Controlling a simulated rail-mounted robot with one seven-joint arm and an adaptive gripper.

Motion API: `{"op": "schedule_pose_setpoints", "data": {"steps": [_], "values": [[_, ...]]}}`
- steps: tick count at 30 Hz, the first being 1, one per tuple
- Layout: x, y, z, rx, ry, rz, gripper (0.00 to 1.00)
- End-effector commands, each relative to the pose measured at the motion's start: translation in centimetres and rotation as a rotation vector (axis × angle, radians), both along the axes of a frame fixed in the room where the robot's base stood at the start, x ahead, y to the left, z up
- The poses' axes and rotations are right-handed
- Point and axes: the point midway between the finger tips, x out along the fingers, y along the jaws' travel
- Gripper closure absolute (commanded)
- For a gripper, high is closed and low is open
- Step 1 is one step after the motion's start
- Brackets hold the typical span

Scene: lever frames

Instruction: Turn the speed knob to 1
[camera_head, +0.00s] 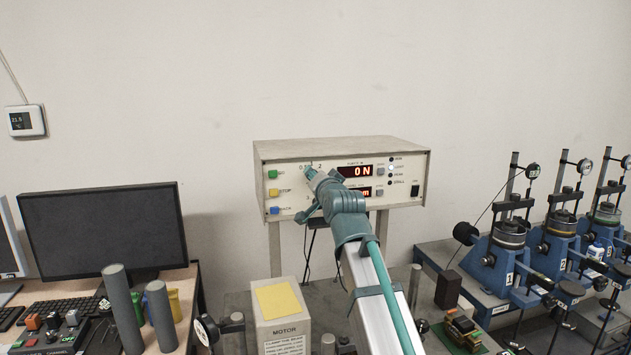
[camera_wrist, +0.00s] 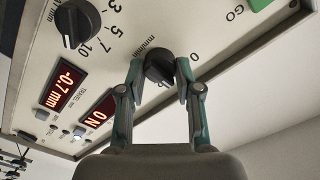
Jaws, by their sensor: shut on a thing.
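The control box (camera_head: 340,148) has a light front panel, with speed marks 0.5, 1 and 2 along its upper left. My gripper (camera_head: 318,180) is at that part of the panel and hides much of it. In the wrist view, where the panel appears turned around, my gripper (camera_wrist: 159,80) is shut on a black knob (camera_wrist: 158,67), one finger on each side. "mm/min" is printed beside this knob. Its pointer and the marks around it are partly hidden, so I cannot tell its setting. A second black knob (camera_wrist: 77,22), with marks such as 3, 5, 7 and 10, is apart from the fingers.
Green (camera_head: 273,174), yellow (camera_head: 273,192) and blue (camera_head: 273,210) buttons line the panel's left edge. Red displays (camera_head: 357,171) and small buttons are to the right. A motor box (camera_head: 281,315) stands below. Blue test devices (camera_head: 497,255) stand at the right, a monitor (camera_head: 103,232) at the left.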

Motion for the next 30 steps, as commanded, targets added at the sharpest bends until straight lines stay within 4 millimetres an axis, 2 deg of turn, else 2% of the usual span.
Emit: {"op": "schedule_pose_setpoints", "data": {"steps": [17, 18, 22, 30], "values": [[0.02, -0.01, 0.03, 0.041, 0.015, 0.000, 1.00], [0.02, -0.01, 0.03, 0.041, 0.014, 0.000, 0.63], [0.02, -0.01, 0.03, 0.041, 0.014, 0.000, 0.41], [0.00, -0.01, 0.00, 0.041, 0.014, 0.000, 0.41]]}}
